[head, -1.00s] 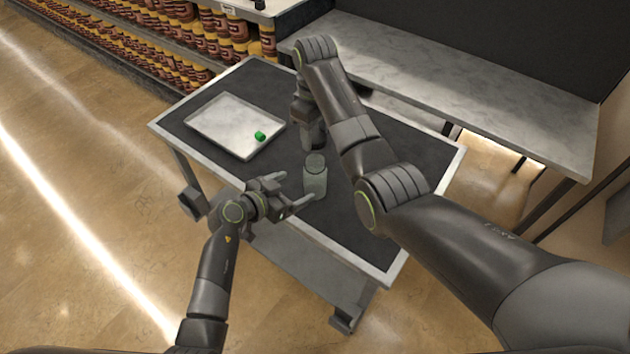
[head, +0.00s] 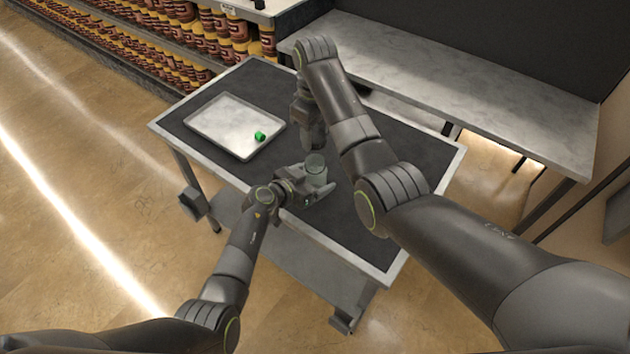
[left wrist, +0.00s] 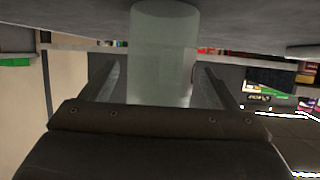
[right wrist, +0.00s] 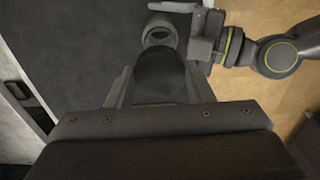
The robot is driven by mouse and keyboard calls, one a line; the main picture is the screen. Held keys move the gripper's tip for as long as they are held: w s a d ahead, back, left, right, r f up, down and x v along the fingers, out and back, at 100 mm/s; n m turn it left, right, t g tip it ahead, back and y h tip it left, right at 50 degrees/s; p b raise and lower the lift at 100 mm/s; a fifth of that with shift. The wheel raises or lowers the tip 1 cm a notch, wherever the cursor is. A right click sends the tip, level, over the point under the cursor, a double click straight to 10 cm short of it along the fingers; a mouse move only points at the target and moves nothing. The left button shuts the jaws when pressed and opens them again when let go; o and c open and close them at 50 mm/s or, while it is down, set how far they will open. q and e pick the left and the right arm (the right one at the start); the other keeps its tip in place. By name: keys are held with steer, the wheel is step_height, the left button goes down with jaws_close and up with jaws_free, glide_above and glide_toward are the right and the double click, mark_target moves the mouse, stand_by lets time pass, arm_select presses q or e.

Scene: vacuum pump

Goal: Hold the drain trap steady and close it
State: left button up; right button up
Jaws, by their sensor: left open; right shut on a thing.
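The drain trap's pale, translucent jar (head: 315,166) stands upright on the dark table top. It also shows in the left wrist view (left wrist: 163,50) and in the right wrist view (right wrist: 158,34). My left gripper (head: 318,187) is open, with its fingers on either side of the jar and visible gaps to it in the left wrist view. My right gripper (head: 313,146) points down behind the jar in the head view. It is shut on a dark round part (right wrist: 160,74), apparently the trap's lid. The lid is mostly hidden in the head view.
A metal tray (head: 215,125) with a small green piece (head: 260,136) lies on the left of the table (head: 355,235). The table's front right is clear. A grey counter (head: 450,75) stands behind, and shelves of jars (head: 170,35) are at upper left.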

arm_select(q)
steer(key=shift+c, duration=0.4)
steer(key=c, duration=1.4)
arm_select(e)
glide_above(315, 155)
steer(key=s, duration=0.2)
steer(key=shift+f, duration=2.5)
steer(key=shift+f, duration=0.85)
steer(key=shift+f, duration=0.55)
